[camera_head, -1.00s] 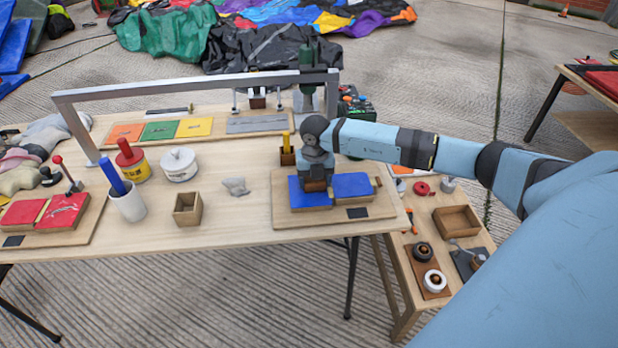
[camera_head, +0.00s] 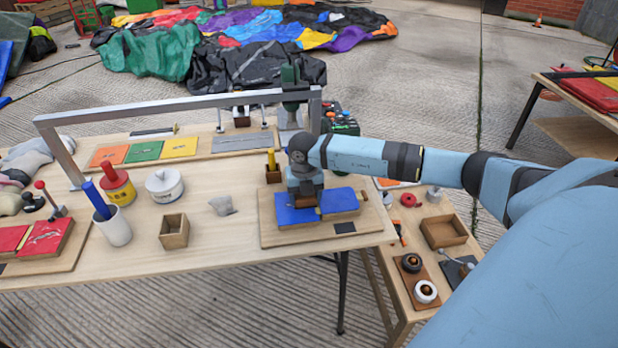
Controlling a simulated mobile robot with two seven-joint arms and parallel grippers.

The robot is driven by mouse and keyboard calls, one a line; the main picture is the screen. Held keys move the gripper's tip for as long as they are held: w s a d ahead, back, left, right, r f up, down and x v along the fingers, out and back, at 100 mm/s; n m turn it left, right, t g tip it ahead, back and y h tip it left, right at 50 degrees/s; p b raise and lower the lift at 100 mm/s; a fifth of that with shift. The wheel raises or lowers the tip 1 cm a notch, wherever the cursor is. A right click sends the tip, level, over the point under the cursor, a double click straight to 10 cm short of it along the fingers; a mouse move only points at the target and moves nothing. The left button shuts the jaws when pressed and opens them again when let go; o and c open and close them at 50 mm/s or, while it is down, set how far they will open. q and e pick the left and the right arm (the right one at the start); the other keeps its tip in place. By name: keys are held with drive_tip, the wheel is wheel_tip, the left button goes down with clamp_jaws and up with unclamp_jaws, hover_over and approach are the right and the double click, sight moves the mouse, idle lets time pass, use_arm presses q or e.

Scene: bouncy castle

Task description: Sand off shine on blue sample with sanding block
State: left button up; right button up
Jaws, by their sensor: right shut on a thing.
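The blue sample (camera_head: 340,202) lies in two pads side by side on a wooden board (camera_head: 283,236) at the right of the table. My right gripper (camera_head: 306,193) points down over the left blue pad (camera_head: 292,215). It is shut on a brown block, the sanding block (camera_head: 305,200), which is at the pad's surface near the gap between the pads. Whether the block presses on the pad I cannot tell. The fingertips are mostly hidden by the wrist. My left gripper is not in view.
A metal frame (camera_head: 180,104) spans the back of the table. A low side table (camera_head: 447,231) is at the right.

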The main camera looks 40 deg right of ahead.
sight(280, 206)
drive_tip(key=shift+w+a, duration=0.4)
drive_tip(key=shift+a, duration=0.35)
drive_tip(key=shift+w+a, duration=0.4)
drive_tip(key=shift+a, duration=0.3)
drive_tip(key=shift+w+a+r, duration=0.1)
drive_tip(key=shift+w+a, duration=0.4)
drive_tip(key=shift+a, duration=0.3)
drive_tip(key=shift+w+a+r, duration=0.1)
drive_tip(key=shift+w+a, duration=0.4)
drive_tip(key=shift+a, duration=0.3)
wheel_tip(280, 206, up, 4)
drive_tip(key=shift+f+p, duration=0.15)
drive_tip(key=shift+p, duration=1.1)
drive_tip(key=shift+r+p, duration=0.75)
drive_tip(key=shift+r, duration=0.4)
